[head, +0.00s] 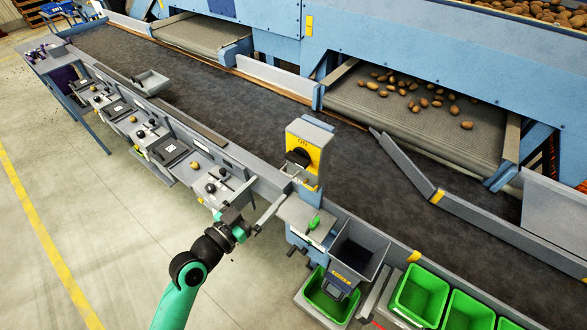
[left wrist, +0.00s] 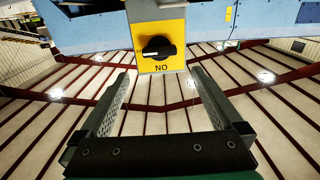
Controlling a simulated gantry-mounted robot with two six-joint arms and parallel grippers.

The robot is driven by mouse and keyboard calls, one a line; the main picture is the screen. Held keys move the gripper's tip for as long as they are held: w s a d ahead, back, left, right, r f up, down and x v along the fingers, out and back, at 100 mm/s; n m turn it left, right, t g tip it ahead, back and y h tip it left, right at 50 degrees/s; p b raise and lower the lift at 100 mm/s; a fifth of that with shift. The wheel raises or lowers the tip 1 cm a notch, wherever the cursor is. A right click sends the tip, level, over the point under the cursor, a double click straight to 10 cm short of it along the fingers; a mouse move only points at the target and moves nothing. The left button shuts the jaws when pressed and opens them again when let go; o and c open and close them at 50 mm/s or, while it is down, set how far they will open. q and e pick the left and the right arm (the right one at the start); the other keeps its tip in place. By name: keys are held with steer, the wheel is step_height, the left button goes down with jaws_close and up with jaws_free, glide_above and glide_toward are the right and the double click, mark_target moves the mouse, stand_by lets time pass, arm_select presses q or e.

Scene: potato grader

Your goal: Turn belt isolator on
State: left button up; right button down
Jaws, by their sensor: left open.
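The belt isolator (head: 309,147) is a grey box with a yellow plate and a black rotary knob (head: 298,157), standing beside the conveyor. "ON" is printed above the knob in the head view. In the left wrist view the plate is upside down, and the knob (left wrist: 158,47) lies nearly crosswise with its white mark at the left end, not pointing at the lettering. My left gripper (head: 269,190) is open and empty, in front of and below the isolator, apart from the knob. In the left wrist view its fingers (left wrist: 158,73) spread to either side below the knob. My right gripper is out of view.
A grey shelf holding a green-handled tool (head: 314,223) is right of my left gripper, with a grey hopper (head: 361,246) and green crates (head: 419,294) beyond. Grey stations with black knobs (head: 171,149) line the belt's near side at left. The floor in front is open.

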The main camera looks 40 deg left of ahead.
mark_target(294, 163)
arm_select(q)
steer(key=w, duration=0.3)
steer(key=w+a, duration=0.1)
steer(key=w, duration=0.7)
steer(key=shift+w+a+p, duration=0.1)
steer(key=shift+a+p, duration=0.05)
steer(key=shift+p, duration=0.25)
steer(key=shift+c, duration=0.2)
steer(key=c, duration=1)
steer(key=shift+c, duration=0.2)
